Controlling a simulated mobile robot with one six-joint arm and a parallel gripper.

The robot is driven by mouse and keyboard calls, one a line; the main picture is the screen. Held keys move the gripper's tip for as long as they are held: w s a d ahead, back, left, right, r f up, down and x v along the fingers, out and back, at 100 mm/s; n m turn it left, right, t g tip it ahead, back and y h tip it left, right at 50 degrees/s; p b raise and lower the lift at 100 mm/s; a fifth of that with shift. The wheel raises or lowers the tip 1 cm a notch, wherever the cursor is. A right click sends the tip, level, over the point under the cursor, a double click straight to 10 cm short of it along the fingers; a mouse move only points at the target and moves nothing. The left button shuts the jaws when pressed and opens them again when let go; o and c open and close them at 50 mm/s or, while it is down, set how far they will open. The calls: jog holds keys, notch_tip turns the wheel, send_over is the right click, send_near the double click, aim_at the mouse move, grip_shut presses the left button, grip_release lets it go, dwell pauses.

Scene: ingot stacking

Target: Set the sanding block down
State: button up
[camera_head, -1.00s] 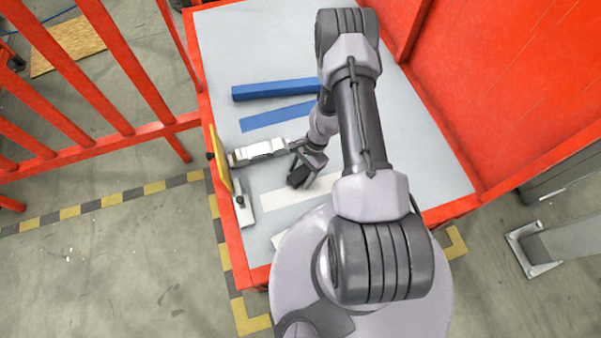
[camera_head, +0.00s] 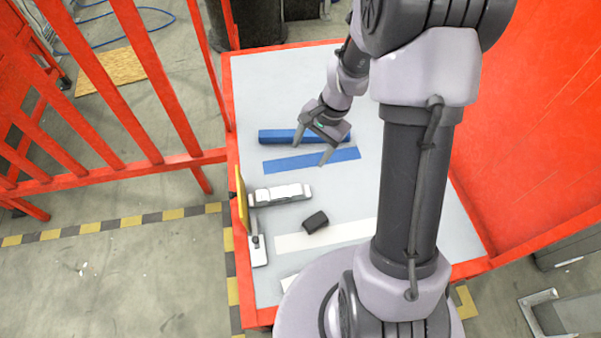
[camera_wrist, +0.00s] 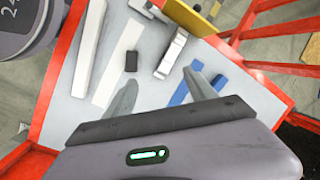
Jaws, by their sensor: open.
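The sanding block is a small dark block (camera_head: 315,222) lying on the grey table top (camera_head: 410,170), close to the end of the white strip. It also shows in the wrist view (camera_wrist: 131,61), beside the white strip. My gripper (camera_head: 311,151) is open and empty, apart from the block and farther back, over the area of the blue strip and blue bar. In the wrist view its two spread fingers (camera_wrist: 163,75) have nothing between them.
A blue bar (camera_head: 275,136) lies behind a flat blue strip (camera_head: 290,163). A silver clamp-like piece (camera_head: 281,195) and a yellow plate (camera_head: 242,197) stand at the left edge. A white strip (camera_head: 340,233) lies in front. Red rails (camera_head: 130,168) border the table.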

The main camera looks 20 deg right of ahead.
jog(key=s+a+r+n+t, duration=0.1)
jog(key=s+a+r, duration=0.15)
jog(key=r, duration=0.35)
jog(key=s+a+r+n+t, duration=0.1)
jog(key=a+r+n, duration=0.15)
jog(key=r, duration=0.45)
jog(key=s+a+r+n+t, duration=0.1)
jog(key=s+a+r+n, duration=0.1)
jog(key=s, duration=0.5)
jog(key=s+a+r+n+t, duration=0.1)
jog(key=s+a+r, duration=0.3)
jog(key=s+r, duration=0.3)
jog(key=shift+a+r+n+t+h, duration=0.2)
jog(key=shift+n+t+h, duration=0.15)
jog(key=shift+t+h, duration=0.05)
